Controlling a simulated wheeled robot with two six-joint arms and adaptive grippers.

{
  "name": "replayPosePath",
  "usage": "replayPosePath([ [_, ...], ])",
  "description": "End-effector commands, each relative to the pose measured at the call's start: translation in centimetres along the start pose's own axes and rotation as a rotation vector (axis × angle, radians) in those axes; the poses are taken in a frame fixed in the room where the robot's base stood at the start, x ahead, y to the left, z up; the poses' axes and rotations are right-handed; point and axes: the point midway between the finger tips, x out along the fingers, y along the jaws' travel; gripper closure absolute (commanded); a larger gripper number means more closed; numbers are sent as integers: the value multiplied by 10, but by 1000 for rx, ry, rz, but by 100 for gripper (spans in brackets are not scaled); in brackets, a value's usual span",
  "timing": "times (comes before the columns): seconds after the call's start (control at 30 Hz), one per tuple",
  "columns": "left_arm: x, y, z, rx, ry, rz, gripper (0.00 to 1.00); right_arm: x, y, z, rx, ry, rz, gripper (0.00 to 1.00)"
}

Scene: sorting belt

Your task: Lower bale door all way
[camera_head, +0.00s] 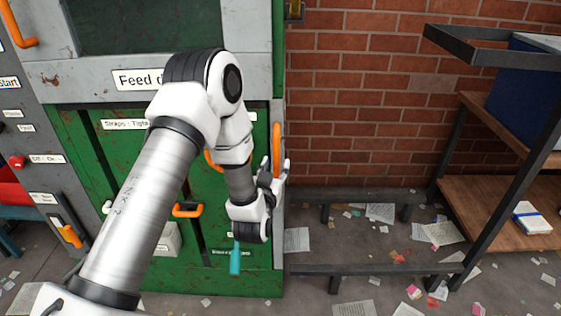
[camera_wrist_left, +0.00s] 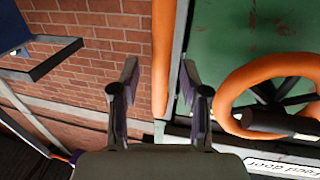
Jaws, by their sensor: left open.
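The green lower door (camera_head: 87,150) of the baling machine stands upright below the grey panel marked "Feed d…"; my left arm covers much of it. A vertical orange handle (camera_head: 277,146) is at the door's right edge. My left gripper (camera_head: 280,170) is open, just below and beside that handle. In the left wrist view, the orange bar (camera_wrist_left: 163,55) shows between the two open fingers (camera_wrist_left: 158,75); I cannot tell whether they touch it. An orange ring-shaped wheel (camera_wrist_left: 262,85) is right of the fingers there. My right gripper is not in view.
A brick wall (camera_head: 360,100) and a low dark frame (camera_head: 350,195) lie right of the machine. A shelf rack (camera_head: 505,200) with a blue bin (camera_head: 525,80) stands farther right. Papers litter the floor. An orange lever (camera_head: 188,210) sticks out left of my wrist.

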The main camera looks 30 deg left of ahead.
Motion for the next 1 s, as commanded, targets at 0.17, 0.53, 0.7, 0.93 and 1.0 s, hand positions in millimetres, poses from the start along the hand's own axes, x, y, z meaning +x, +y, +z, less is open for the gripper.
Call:
replayPosePath([
  [0.17, 24, 0, 0, 0, 1, 0, 55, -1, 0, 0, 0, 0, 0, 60],
  [0.53, 27, 0, 1, 0, -1, 1, 94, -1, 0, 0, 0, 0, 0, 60],
  [0.7, 27, 0, 1, 0, -1, 1, 100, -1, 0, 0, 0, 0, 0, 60],
  [0.93, 30, 4, 0, 15, -3, 1, 100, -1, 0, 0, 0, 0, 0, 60],
  [1.0, 33, 7, 0, 29, -5, 3, 100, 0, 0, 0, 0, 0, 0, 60],
])
